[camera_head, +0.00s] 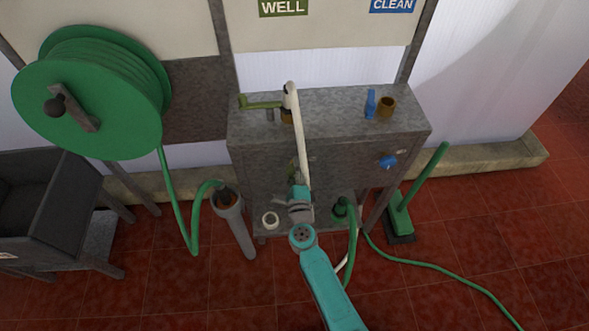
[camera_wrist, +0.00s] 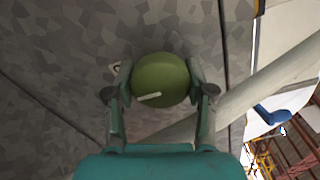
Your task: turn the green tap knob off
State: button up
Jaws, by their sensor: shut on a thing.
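The green tap knob (camera_wrist: 160,72) is round and olive green, on the front of the grey metal cabinet, and sits between my fingers in the wrist view. A pale line on its face lies nearly level, its right end slightly higher. My gripper (camera_wrist: 161,90) is shut on the knob, one finger on each side. In the head view my gripper (camera_head: 298,192) is at the cabinet front and covers most of the knob.
The cabinet (camera_head: 340,105) carries a green lever (camera_head: 262,103) and blue lever (camera_head: 371,104) on top. A blue knob (camera_head: 387,162) is on the front right. A green hose reel (camera_head: 88,92) stands left, a green broom (camera_head: 403,212) right. A pale pipe crosses near my gripper.

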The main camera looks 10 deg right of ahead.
jog(key=o, duration=1.2)
jog(key=shift+c, duration=0.2)
jog(key=s, duration=1.2)
